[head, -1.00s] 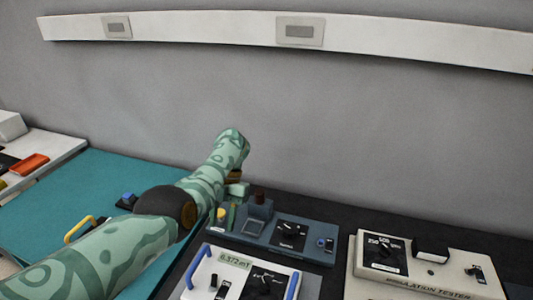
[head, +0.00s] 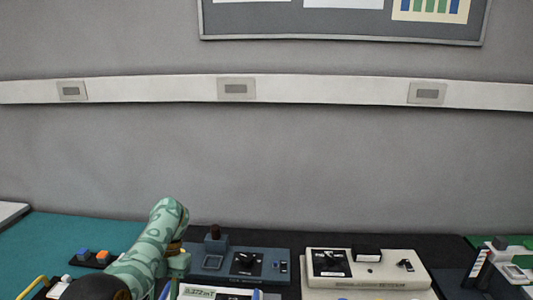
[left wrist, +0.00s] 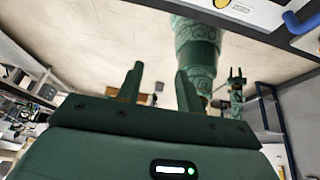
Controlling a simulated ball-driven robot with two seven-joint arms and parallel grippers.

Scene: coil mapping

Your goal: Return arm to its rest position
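My left arm (head: 145,255), patterned in light and dark green, comes in at the lower left of the head view and reaches up over the bench. Its gripper is mostly hidden behind the forearm there. In the left wrist view the two dark green fingers of my left gripper (left wrist: 158,86) stand apart with nothing between them. My right gripper (left wrist: 237,76) shows small in the background of that view, on a patterned arm. Its two fingers look apart and empty.
A meter with a lit display (head: 198,293) and a blue-grey instrument (head: 215,276) stand close to my left arm. A cream insulation tester (head: 375,283) stands to the right. A small block with blue and orange buttons (head: 93,257) lies on the teal mat (head: 50,238).

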